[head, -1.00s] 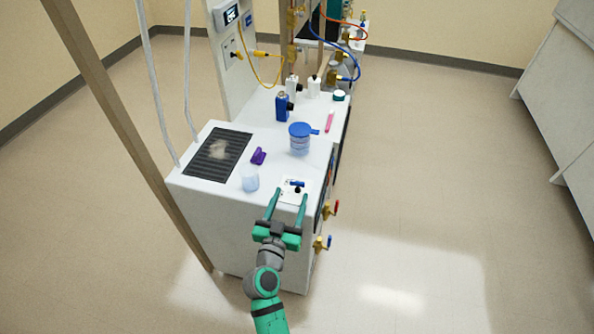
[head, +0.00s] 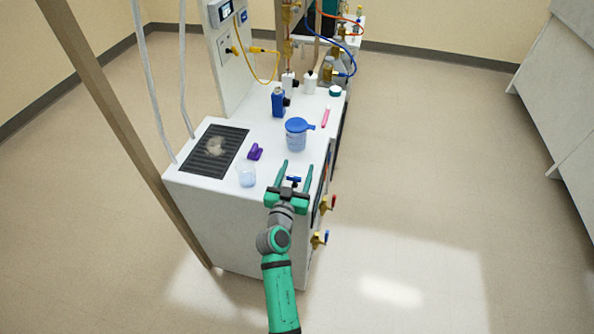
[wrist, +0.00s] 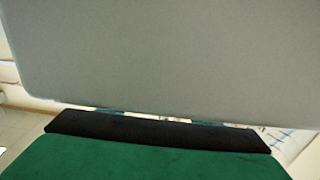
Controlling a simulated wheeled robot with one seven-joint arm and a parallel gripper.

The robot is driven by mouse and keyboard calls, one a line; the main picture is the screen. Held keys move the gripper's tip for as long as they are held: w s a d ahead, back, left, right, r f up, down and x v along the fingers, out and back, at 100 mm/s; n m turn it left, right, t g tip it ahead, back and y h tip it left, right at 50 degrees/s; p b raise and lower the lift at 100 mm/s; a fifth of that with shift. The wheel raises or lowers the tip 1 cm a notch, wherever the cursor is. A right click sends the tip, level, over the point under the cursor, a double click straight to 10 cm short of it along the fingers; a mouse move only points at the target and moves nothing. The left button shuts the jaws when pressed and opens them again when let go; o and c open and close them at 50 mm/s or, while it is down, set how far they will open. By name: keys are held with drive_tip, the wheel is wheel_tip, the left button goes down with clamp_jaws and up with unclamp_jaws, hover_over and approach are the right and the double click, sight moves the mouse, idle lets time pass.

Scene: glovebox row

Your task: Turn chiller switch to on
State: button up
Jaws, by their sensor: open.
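A small blue-handled switch (head: 293,180) shows on the white unit's top, near its front right corner. I take it for the chiller switch. My gripper (head: 297,168) is open, with its two long green fingers pointing away over the unit top, one on each side of the blue handle in the head view. I cannot tell whether they touch the switch or are above it. The gripper body hides the switch's base and plate. The wrist view is filled by a grey surface (wrist: 180,60), a black strip and green gripper body; the switch does not show there.
On the white unit (head: 225,215) stand a clear beaker (head: 246,174), a purple item (head: 255,151), a blue-lidded jar (head: 296,136), a dark grille (head: 215,150) and bottles. Brass valves (head: 318,239) stick out on the right side. Floor to the right is free.

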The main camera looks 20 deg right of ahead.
drive_tip(key=c, duration=1.1)
drive_tip(key=shift+o, duration=0.2)
drive_tip(key=shift+m+g+h, duration=0.3)
drive_tip(key=shift+h, duration=0.1)
drive_tip(key=m+g+h, duration=0.3)
drive_tip(key=shift+s+d, duration=0.3)
drive_tip(key=shift+s+d+m+g+h, duration=0.15)
drive_tip(key=shift+m+g+h, duration=0.4)
drive_tip(key=shift+g, duration=0.25)
drive_tip(key=shift+s+d+m+g+h, duration=0.1)
drive_tip(key=shift+s+m+g+h, duration=0.05)
drive_tip(key=shift+m+g+h, duration=0.55)
drive_tip(key=shift+g, duration=0.4)
drive_tip(key=shift+s+d, duration=0.1)
drive_tip(key=shift+s, duration=0.05)
drive_tip(key=o, duration=1.1)
drive_tip(key=shift+c, duration=0.2)
